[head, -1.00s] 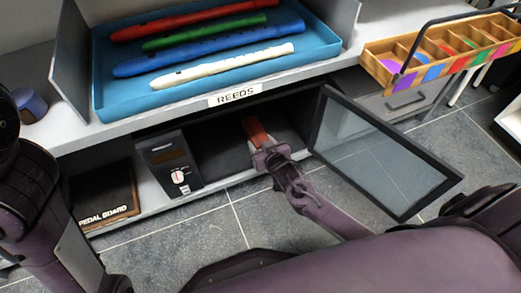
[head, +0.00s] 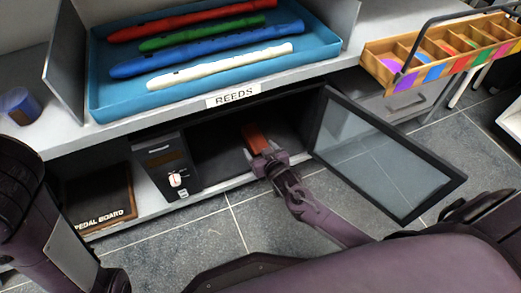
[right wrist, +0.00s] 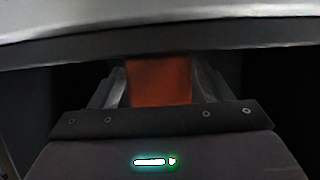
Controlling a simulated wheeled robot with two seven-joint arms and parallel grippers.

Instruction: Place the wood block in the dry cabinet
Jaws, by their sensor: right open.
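The dry cabinet (head: 223,160) is the dark open compartment under the shelf, and its framed glass door (head: 375,152) is swung open to the right. The reddish-brown wood block (head: 256,137) is at the cabinet's mouth, just inside. My right gripper (head: 262,150) reaches in from the front. It is open, with its fingers on either side of the block. In the right wrist view the wood block (right wrist: 159,82) stands between the two fingers. I cannot tell whether its hidden underside rests on the cabinet floor. My left gripper is out of view.
A control panel with a white dial (head: 177,179) is left of the opening. The shelf labelled REEDS (head: 232,97) overhangs it, with a blue tray (head: 215,76) of recorders on top. A pedal board box (head: 105,200) lies left. A compartmented carrier (head: 445,55) is at upper right.

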